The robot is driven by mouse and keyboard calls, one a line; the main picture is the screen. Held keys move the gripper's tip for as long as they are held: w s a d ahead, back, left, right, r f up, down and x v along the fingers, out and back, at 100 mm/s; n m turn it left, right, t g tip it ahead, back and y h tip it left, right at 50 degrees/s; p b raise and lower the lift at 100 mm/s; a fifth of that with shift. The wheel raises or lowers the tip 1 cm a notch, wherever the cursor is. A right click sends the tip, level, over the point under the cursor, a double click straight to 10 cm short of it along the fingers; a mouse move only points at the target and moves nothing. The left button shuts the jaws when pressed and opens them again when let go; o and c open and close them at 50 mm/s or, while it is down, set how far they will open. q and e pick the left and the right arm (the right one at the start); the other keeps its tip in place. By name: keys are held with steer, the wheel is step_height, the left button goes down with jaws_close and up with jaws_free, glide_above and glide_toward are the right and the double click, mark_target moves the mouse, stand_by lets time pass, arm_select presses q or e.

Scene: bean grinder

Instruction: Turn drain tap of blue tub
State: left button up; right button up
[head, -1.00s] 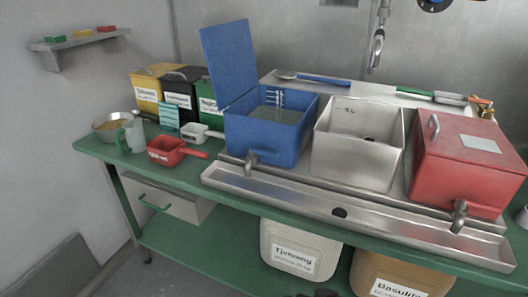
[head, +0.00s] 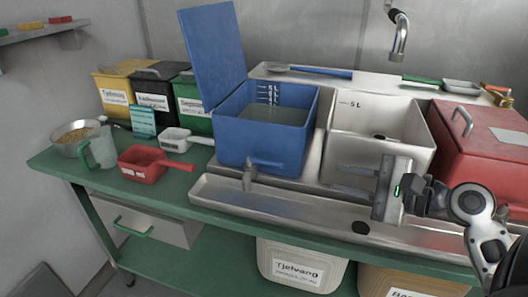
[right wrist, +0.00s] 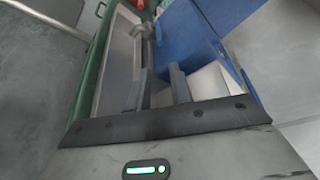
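The blue tub (head: 262,140) stands on the steel counter with its blue lid (head: 213,55) raised and greyish content inside. Its grey drain tap (head: 248,178) sticks out low on the front, above the steel trough. My right gripper (head: 338,180) is open and empty, to the right of the tap and apart from it, with its fingers pointing left towards it. In the right wrist view, the blue tub (right wrist: 188,38) lies ahead of the open fingers (right wrist: 161,82), with a grey tap-like part (right wrist: 140,32) beyond them. My left gripper is not in view.
The steel trough (head: 290,204) runs below the tap. A steel tub (head: 375,145) and a red tub (head: 470,145) stand to the right. A red scoop (head: 142,168) and a jug (head: 100,152) stand on the green table at left. Space between gripper and tap looks clear.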

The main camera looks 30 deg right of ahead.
glide_toward(285, 166)
steer(key=w, duration=0.1)
steer(key=x, duration=0.9)
steer(key=shift+w+a+f, duration=0.15)
steer(key=shift+a, duration=0.1)
steer(key=shift+w+a+f, duration=0.1)
steer(key=shift+w+a, duration=0.1)
steer(key=shift+w, duration=0.25)
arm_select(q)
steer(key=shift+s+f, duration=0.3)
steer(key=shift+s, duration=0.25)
arm_select(e)
jaws_close()
